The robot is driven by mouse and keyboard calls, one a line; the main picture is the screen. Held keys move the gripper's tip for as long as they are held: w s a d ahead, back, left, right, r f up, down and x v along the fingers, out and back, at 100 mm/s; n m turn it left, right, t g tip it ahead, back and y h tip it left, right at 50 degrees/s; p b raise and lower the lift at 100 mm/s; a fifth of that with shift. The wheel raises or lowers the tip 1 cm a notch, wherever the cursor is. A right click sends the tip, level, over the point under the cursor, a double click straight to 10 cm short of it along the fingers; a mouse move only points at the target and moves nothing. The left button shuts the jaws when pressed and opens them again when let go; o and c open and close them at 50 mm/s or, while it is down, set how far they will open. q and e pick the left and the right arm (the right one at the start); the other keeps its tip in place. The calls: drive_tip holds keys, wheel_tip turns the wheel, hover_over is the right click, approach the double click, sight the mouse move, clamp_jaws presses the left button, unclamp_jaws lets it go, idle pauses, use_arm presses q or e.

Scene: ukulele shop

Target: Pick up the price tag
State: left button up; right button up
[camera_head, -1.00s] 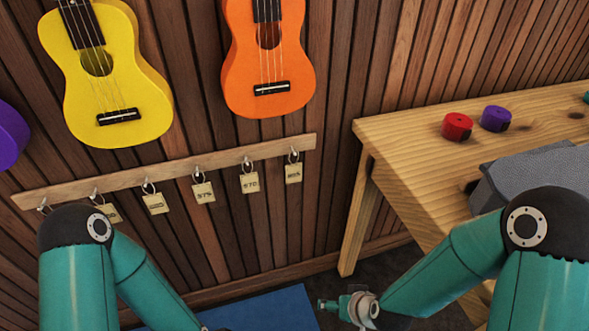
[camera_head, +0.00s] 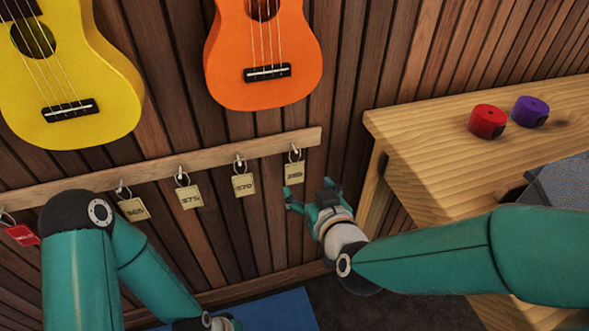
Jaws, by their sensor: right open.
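Several price tags hang by rings from hooks on a wooden rail (camera_head: 215,150) on the slatted wall. The rightmost price tag (camera_head: 294,174) is cream coloured, with print too small to read surely. Left of it hang a "$70" tag (camera_head: 243,185), a "$75" tag (camera_head: 188,197) and another cream tag (camera_head: 134,209). A red tag (camera_head: 22,235) hangs at the far left. My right gripper (camera_head: 308,197) is open and empty, its fingers just below and right of the rightmost tag. I cannot tell if they touch. My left gripper (camera_head: 205,324) shows only partly at the bottom edge.
A yellow ukulele (camera_head: 95,85) and an orange ukulele (camera_head: 280,92) hang above the rail. A wooden table (camera_head: 430,150) at right holds a red roll (camera_head: 487,121), a purple roll (camera_head: 530,111) and a grey object (camera_head: 562,185). A blue mat (camera_head: 280,310) lies below.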

sight(295, 171)
drive_tip(key=x, duration=0.5)
drive_tip(key=shift+f, duration=0.1)
drive_tip(key=shift+b+x, duration=0.75)
drive_tip(key=shift+x, duration=1.95)
drive_tip(key=shift+d, duration=0.1)
drive_tip(key=c, duration=0.9)
